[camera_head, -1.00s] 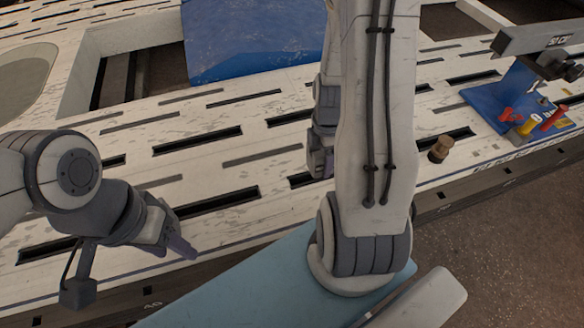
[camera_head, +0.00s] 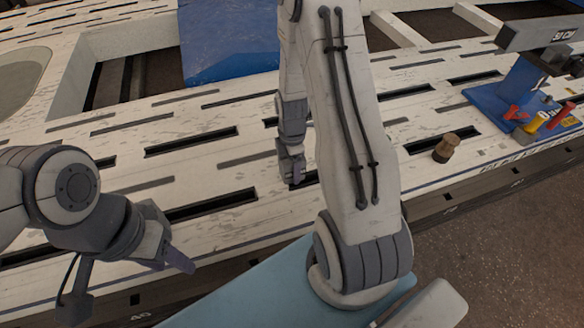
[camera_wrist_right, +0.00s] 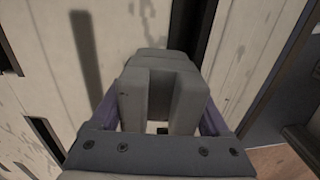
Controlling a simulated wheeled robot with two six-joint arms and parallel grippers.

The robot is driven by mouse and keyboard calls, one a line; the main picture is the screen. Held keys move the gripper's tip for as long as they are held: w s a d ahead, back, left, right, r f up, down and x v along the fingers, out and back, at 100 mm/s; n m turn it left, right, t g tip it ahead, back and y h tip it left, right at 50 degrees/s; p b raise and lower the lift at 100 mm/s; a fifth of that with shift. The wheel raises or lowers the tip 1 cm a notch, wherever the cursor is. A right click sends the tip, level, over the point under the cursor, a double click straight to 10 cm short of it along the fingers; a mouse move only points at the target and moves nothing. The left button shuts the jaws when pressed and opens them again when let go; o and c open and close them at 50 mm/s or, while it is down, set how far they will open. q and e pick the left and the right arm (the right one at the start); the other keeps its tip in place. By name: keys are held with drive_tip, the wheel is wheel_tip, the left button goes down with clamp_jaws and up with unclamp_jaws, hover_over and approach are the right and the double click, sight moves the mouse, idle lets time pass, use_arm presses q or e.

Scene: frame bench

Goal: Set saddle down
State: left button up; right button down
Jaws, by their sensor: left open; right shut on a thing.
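The saddle (camera_wrist_right: 165,95) is a grey block with a U-shaped notch, seen in the right wrist view. My right gripper (camera_wrist_right: 160,118) is shut on it, with a purple finger on each side. The pale slotted bench (camera_wrist_right: 125,30) is beneath it; I cannot tell whether the saddle touches it. In the head view my right gripper (camera_head: 292,175) is low over the middle of the bench (camera_head: 215,185), and the saddle cannot be made out clearly there. My left gripper (camera_head: 178,264) is open and empty near the front edge of the bench.
A small brown knob-like piece (camera_head: 446,148) stands on the bench to the right. Beyond it is a blue stand (camera_head: 515,90) with red and yellow handled items. A blue sheet (camera_head: 228,42) lies at the back. Long slots and large openings cut the bench top.

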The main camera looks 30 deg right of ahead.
unclamp_jaws()
drive_tip(key=shift+f, duration=0.1)
wheel_tip(320, 180, up, 12)
drive_tip(key=p, duration=0.5)
drive_tip(key=shift+r+p, duration=0.2)
drive_tip(key=shift+p, duration=0.1)
drive_tip(key=s+a+r+m, duration=0.2)
drive_tip(key=s+a+r, duration=0.15)
drive_tip(key=a, duration=0.35)
drive_tip(key=s+a+r+m, duration=0.1)
drive_tip(key=s+a+r, duration=0.1)
drive_tip(key=a+r, duration=0.3)
drive_tip(key=s+a+r+m, duration=0.2)
drive_tip(key=s+a+r, duration=0.1)
drive_tip(key=a, duration=0.5)
drive_tip(key=s+a+r+m+y, duration=0.1)
drive_tip(key=s+a+r+m, duration=0.2)
drive_tip(key=s, duration=0.7)
drive_tip(key=shift+a, duration=0.65)
